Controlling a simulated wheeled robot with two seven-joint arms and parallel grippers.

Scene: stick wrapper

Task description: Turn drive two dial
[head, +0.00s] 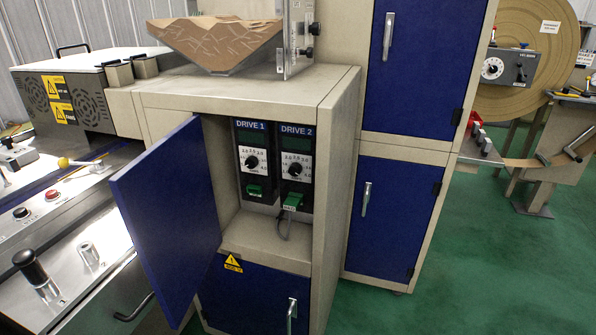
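The drive two unit (296,165), labelled "DRIVE 2", is mounted on the right inside an open cabinet compartment. Its dial (295,169) is a black knob on a white scale plate, below a dark green display. A green connector (293,201) with a grey cable sits under it. The drive one unit (253,160) stands to its left with a similar dial (252,162). The exact pointer settings are too small to read. Neither of my grippers shows in the head view.
The blue cabinet door (172,215) stands swung open to the left of the compartment. The cabinet's right side wall (338,200) flanks the drives. A tall cabinet with blue doors (392,215) stands to the right. Machine benches (70,225) lie at left. Green floor (450,270) is clear at right.

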